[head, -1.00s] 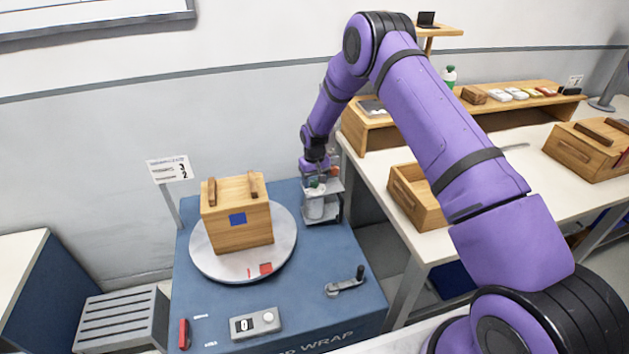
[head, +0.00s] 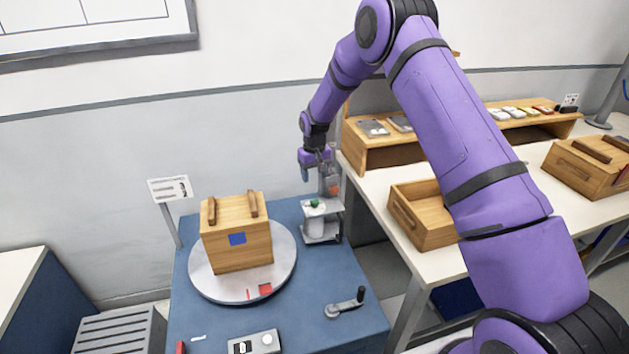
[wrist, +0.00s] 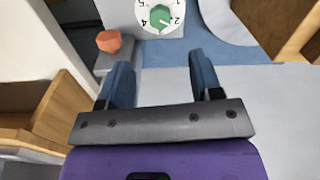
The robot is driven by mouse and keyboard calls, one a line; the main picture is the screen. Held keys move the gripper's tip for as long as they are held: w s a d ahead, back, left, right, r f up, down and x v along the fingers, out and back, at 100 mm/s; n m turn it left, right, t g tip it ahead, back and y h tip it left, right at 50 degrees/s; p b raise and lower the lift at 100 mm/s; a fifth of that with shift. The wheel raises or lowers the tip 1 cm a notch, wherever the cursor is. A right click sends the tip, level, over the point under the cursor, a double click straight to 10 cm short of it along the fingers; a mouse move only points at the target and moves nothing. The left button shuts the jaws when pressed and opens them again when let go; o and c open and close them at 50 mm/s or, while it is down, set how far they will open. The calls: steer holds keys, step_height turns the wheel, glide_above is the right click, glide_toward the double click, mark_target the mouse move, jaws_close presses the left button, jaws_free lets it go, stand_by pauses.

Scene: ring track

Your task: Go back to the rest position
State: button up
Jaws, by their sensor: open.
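My gripper (head: 318,175) hangs above the small grey stand with a white cylinder (head: 321,220) at the back right of the blue station. In the wrist view my gripper (wrist: 160,80) shows two blue fingers spread apart with nothing between them. Ahead of the fingers is a white dial with a green pointer (wrist: 158,17) and numbers. An orange knob (wrist: 109,41) sits on a grey block to its left.
A wooden box with a blue square (head: 236,235) stands on the round turntable (head: 215,283). A crank (head: 345,303) is at the front right. An open wooden crate (head: 422,220) and a shelf (head: 375,150) stand on the white table at right. A sign (head: 170,190) stands at left.

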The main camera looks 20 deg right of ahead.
steer(key=s+d+r+t, duration=0.1)
steer(key=s+r, duration=0.5)
steer(key=r, duration=0.4)
steer(key=s+d+r+t, duration=0.1)
steer(key=s+d+r, duration=0.1)
steer(key=s+r, duration=0.65)
steer(key=s+d+r, duration=0.1)
steer(key=s+r, duration=0.2)
steer(key=r, duration=1)
steer(key=s+d+r+m+t, duration=0.1)
steer(key=s+r, duration=0.2)
steer(key=s, duration=0.5)
steer(key=s+d+r+t, duration=0.1)
steer(key=s+r, duration=0.3)
steer(key=s, duration=0.3)
steer(key=s+f+t, duration=0.1)
steer(key=s, duration=1.5)
steer(key=shift+s+d+f, duration=0.15)
steer(key=shift+s+d, duration=0.1)
steer(key=shift+d, duration=0.1)
